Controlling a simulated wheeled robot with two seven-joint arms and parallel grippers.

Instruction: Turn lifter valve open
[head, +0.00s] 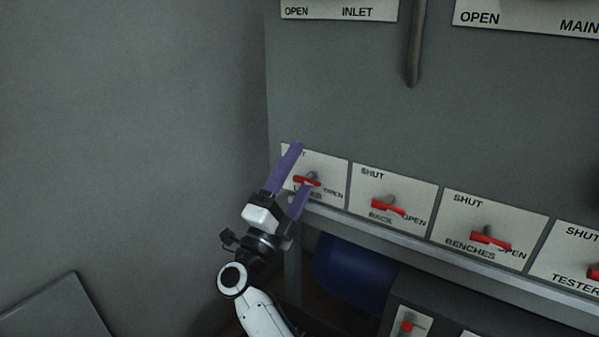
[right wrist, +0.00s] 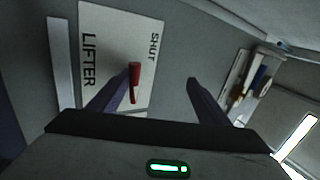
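The lifter valve is a red handle (head: 304,180) on a white plate (head: 332,172) at the left end of a row in the head view. Its handle lies roughly level across the plate. In the right wrist view the plate (right wrist: 98,32) reads LIFTER and SHUT, and the red handle (right wrist: 134,80) sits beside the left-hand fingertip. My right gripper (head: 304,161) is open, its purple fingers apart at the plate; the right wrist view also shows the fingers spread (right wrist: 160,78). I cannot tell whether a finger touches the handle. My left gripper is out of view.
To the right are similar valves marked BACK (head: 388,206), BENCHES (head: 490,239) and TESTER (head: 593,273). A ledge (head: 420,245) runs below them, with a blue rounded object (head: 350,275) underneath. A grey pipe (head: 415,50) hangs above. A bare wall (head: 130,130) is at left.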

